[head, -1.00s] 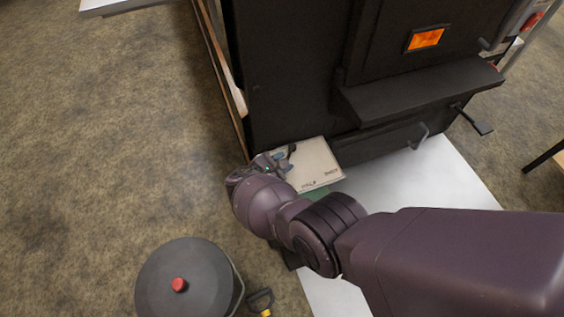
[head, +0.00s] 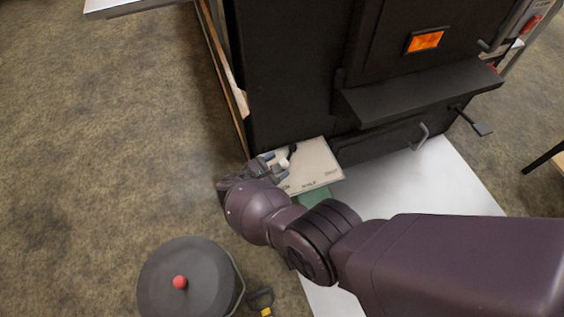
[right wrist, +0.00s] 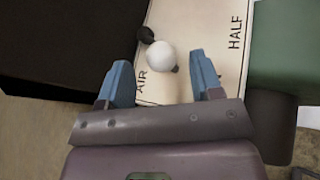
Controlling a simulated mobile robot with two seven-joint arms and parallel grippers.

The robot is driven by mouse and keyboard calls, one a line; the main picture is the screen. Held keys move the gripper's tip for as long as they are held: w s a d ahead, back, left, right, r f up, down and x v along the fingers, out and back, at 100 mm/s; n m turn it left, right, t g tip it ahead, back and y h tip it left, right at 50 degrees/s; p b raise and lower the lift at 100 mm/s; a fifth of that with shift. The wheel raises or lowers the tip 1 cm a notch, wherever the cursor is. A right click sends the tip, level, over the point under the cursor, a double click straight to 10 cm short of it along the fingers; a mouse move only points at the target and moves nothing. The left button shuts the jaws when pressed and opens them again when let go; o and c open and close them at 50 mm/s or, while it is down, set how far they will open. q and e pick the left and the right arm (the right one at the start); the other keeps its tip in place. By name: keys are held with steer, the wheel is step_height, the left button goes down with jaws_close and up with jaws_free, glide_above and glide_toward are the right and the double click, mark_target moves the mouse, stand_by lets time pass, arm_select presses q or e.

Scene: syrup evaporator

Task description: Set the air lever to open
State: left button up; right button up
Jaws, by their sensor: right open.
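The air lever shows as a white ball knob (right wrist: 161,56) with a dark piece beside it, over a cream label plate (right wrist: 190,25) marked AIR and HALF. In the head view the knob (head: 284,162) is at the left part of the plate (head: 318,168), low on the black stove front. My right gripper (head: 275,165) is open at the plate's left side. In the right wrist view its blue fingers (right wrist: 162,80) stand apart, with the knob just beyond the gap between them. I see no grip on the knob. My left gripper is not in view.
The black stove (head: 295,80) with a ledge (head: 420,90) and door handle rises behind the plate. A green block (head: 315,199) sits beneath the plate, above a white floor sheet (head: 440,180). A dark lidded pot (head: 190,275) stands at lower left.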

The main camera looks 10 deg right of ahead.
arm_select(q)
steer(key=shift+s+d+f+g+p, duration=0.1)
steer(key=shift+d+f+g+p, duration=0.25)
steer(key=shift+p, duration=0.25)
arm_select(e)
steer(key=v, duration=0.7)
steer(key=shift+a+r, duration=0.2)
steer(key=shift+r, duration=0.05)
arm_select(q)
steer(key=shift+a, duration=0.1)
arm_select(e)
steer(key=shift+s, duration=0.15)
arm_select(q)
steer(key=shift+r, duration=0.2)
arm_select(e)
steer(key=shift+r, duration=0.1)
